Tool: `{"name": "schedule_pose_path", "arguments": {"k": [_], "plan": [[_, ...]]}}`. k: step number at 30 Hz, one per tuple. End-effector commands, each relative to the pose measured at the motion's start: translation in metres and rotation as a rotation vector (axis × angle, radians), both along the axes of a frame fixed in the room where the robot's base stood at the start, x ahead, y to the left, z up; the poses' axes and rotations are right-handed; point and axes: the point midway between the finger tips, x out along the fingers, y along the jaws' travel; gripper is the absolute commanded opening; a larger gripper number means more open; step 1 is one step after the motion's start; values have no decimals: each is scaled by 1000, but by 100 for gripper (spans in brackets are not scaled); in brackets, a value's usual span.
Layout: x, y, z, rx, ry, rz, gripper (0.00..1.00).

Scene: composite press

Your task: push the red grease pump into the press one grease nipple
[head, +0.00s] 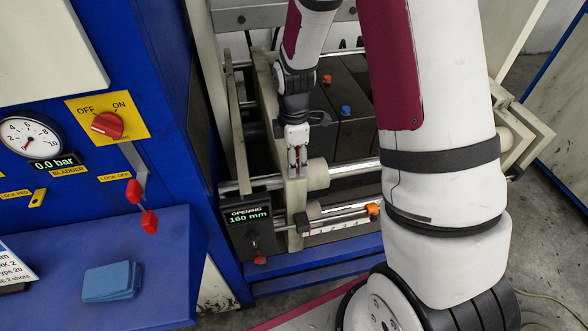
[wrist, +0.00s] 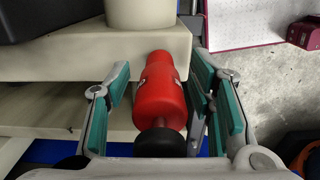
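The red grease pump (wrist: 160,95) with a black round end (wrist: 160,142) shows in the middle of the wrist view. Its far end meets the edge of a beige press plate (wrist: 85,80). My gripper (wrist: 160,100) has its green-padded fingers on either side of the pump, with a gap visible at the left and a narrow one at the right. In the head view, my gripper (head: 297,150) points down at the beige press frame, with a little red showing between its fingers. The grease nipple is hidden, so I cannot tell how the pump sits on it.
A blue control panel (head: 170,80) with a red OFF/ON knob (head: 107,124) stands at the left. A display reading 160 mm (head: 248,215) hangs near the press rods (head: 345,172). A blue cloth-like block (head: 111,281) lies on the blue ledge.

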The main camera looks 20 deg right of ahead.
Motion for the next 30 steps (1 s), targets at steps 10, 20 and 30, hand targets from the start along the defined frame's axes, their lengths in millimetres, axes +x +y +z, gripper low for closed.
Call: {"name": "schedule_pose_path", "arguments": {"k": [10,20,30], "plan": [[1,0,26,0,-4,0,49],[1,0,92,-1,-5,0,49],[0,0,120,0,0,0,49]]}}
